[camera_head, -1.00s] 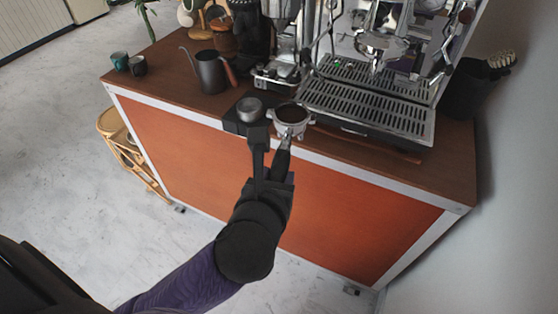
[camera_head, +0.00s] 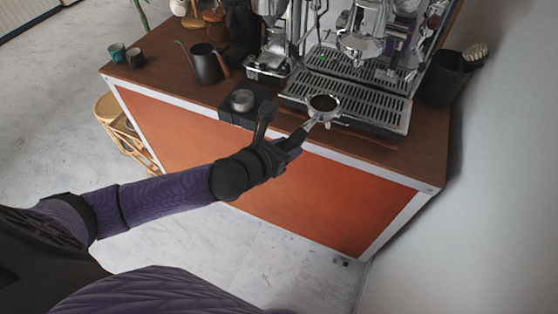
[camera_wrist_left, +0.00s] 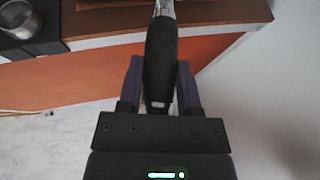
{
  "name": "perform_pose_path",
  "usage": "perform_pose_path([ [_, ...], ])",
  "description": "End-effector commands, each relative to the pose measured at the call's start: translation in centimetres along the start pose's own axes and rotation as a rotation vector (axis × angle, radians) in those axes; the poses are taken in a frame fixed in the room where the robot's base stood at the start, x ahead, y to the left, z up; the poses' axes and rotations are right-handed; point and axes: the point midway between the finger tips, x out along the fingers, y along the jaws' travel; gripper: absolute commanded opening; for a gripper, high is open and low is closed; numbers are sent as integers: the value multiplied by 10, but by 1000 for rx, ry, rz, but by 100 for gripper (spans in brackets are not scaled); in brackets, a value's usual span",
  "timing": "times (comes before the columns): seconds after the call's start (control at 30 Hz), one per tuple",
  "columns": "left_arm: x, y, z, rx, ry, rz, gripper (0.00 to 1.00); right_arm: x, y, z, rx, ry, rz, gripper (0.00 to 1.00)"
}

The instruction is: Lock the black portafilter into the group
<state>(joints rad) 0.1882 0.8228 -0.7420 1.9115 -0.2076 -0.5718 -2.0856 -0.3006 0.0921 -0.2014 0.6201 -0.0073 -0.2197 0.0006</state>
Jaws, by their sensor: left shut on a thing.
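The black-handled portafilter (camera_head: 323,106) has a metal basket filled with dark coffee grounds. My left gripper (camera_head: 290,143) is shut on its black handle, which also shows between the fingers in the left wrist view (camera_wrist_left: 161,62). The basket is held level, over the front edge of the espresso machine's drip tray (camera_head: 345,91) in the head view; its exact height above it is hard to tell. The espresso machine's group (camera_head: 361,40) is a chrome part above the drip tray, behind and right of the basket. My right gripper is not in view.
A black tamping stand with a metal tamper (camera_head: 242,100) sits left of the portafilter. A dark kettle (camera_head: 204,64) and two small cups (camera_head: 118,53) stand farther left. A grinder (camera_head: 270,60) is beside the machine. A black bin with a brush (camera_head: 447,78) stands at the right.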

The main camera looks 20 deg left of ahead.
Motion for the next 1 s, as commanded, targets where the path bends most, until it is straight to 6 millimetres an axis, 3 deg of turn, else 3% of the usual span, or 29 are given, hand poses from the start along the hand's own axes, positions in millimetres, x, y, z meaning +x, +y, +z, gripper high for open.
perform_pose_path([
  [0.03,0,7,14,21,-5,-19,0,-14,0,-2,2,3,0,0],
  [0.2,8,26,27,62,-3,-107,0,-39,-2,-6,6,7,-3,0],
  [0.47,8,57,37,101,3,-217,0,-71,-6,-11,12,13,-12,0],
  [0.7,-4,90,49,131,1,-287,0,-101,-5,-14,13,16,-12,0],
  [0.83,-13,106,52,145,0,-312,0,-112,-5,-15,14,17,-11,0],
  [1.0,-9,107,53,150,-2,-323,0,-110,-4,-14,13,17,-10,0],
])
